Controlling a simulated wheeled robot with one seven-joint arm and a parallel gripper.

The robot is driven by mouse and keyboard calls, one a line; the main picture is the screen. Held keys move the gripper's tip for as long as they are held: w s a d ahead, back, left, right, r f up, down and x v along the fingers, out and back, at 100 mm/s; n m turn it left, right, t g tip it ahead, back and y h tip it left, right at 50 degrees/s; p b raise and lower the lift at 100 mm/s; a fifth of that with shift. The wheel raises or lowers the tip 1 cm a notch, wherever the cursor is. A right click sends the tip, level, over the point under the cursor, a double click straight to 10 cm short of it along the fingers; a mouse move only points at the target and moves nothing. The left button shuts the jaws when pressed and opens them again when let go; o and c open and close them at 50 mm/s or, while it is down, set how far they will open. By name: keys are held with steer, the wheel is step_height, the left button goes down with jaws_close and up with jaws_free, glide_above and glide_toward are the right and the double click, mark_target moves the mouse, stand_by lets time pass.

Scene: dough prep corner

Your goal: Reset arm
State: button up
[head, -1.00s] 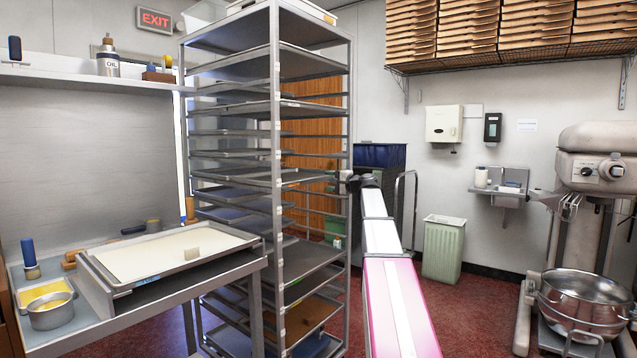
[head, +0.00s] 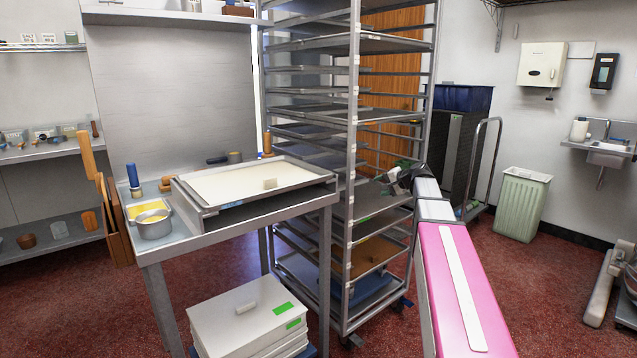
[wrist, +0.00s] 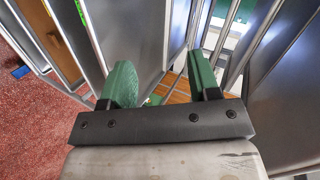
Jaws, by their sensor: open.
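My arm, with pink and white links, reaches forward at the right of centre in the head view. My gripper (wrist: 162,88) has two green fingers held apart in the wrist view, with nothing between them. In the head view its end (head: 403,174) is small and partly hidden by my own arm, at the right side of the tall metal sheet-pan rack (head: 353,180). In the wrist view, rack rails and pans (wrist: 135,40) surround the fingers closely. I cannot tell whether the gripper touches the rack.
A steel table (head: 215,235) bears a tray of pale dough (head: 322,178) and a metal bowl (head: 153,226). White stacked boxes (head: 235,318) sit below. A green bin (head: 522,205) stands right of the dark cart (head: 455,150). Red floor is open at the front left.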

steer(key=s+a+f+n+g+h, duration=0.1)
steer(key=s+a+f+g, duration=0.15)
steer(key=s+f, duration=0.35)
steer(key=s+a+f+n+g+h, duration=0.1)
steer(key=s+a+f, duration=0.25)
steer(key=f, duration=0.45)
steer(key=s+f+n+g+h, duration=0.2)
steer(key=s+f+h, duration=0.1)
steer(key=s+f, duration=0.6)
steer(key=s+a+f+n+g+h, duration=0.1)
steer(key=s+f+n+g+h, duration=0.2)
steer(key=s+f, duration=0.6)
steer(key=s, duration=0.6)
steer(key=shift+s+a, duration=0.2)
steer(key=shift+s, duration=0.1)
